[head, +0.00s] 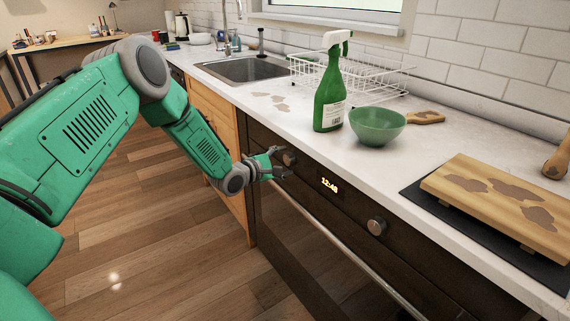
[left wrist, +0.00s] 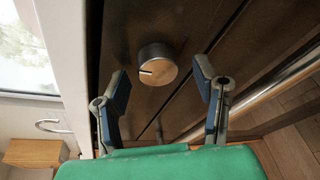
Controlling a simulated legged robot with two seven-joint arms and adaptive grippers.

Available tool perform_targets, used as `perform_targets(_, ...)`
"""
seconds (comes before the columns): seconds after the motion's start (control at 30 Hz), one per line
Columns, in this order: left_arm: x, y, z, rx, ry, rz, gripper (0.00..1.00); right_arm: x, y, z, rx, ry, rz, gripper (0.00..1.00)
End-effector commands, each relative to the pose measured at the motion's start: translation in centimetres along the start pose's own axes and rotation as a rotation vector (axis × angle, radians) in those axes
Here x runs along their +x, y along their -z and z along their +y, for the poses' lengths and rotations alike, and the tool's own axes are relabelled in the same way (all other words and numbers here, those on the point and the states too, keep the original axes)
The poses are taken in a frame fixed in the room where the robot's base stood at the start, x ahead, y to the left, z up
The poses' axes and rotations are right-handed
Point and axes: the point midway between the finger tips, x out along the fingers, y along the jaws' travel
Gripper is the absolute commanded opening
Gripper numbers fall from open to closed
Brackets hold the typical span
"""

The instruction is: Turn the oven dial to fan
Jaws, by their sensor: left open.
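The black oven front (head: 310,220) has two round metal dials and a lit clock reading 12:48 (head: 329,185) between them. The left dial (head: 290,158) is partly hidden by my left gripper (head: 277,163), which is open at the oven panel. The right dial (head: 376,226) is free. My right gripper is not in view.
A green spray bottle (head: 329,95) and a green bowl (head: 377,127) stand on the counter above the oven. A wooden board (head: 500,195) lies on the dark hob (head: 430,203). The oven handle bar (left wrist: 270,95) runs close to one finger.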

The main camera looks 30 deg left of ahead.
Motion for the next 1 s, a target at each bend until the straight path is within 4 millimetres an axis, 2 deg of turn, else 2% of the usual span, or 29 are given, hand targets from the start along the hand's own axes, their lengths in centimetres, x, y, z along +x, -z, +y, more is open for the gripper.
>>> perform_targets(0.33, 0.48, -0.12, 0.03, 0.0, 0.0, 0.0, 0.55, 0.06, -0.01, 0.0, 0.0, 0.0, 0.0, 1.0)
perform_targets(0.37, 0.48, -0.13, 0.03, 0.0, 0.0, 0.0, 0.48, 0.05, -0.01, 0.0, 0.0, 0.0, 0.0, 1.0)
perform_targets(0.4, 0.48, -0.13, 0.03, 0.0, 0.0, 0.0, 0.34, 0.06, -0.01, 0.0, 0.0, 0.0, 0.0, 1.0)
perform_targets(0.47, 0.48, -0.13, 0.01, 0.001, 0.0, 0.0, 0.13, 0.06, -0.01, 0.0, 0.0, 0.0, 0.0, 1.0)
perform_targets(0.5, 0.48, -0.13, 0.0, 0.001, 0.0, 0.0, 0.06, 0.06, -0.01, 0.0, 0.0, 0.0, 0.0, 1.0)
perform_targets(0.77, 0.47, -0.12, -0.12, 0.014, -0.001, 0.001, 0.06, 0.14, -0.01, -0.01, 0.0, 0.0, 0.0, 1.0)
perform_targets(1.0, 0.47, -0.09, -0.28, 0.101, -0.027, 0.007, 0.06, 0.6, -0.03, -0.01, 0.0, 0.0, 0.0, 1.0)
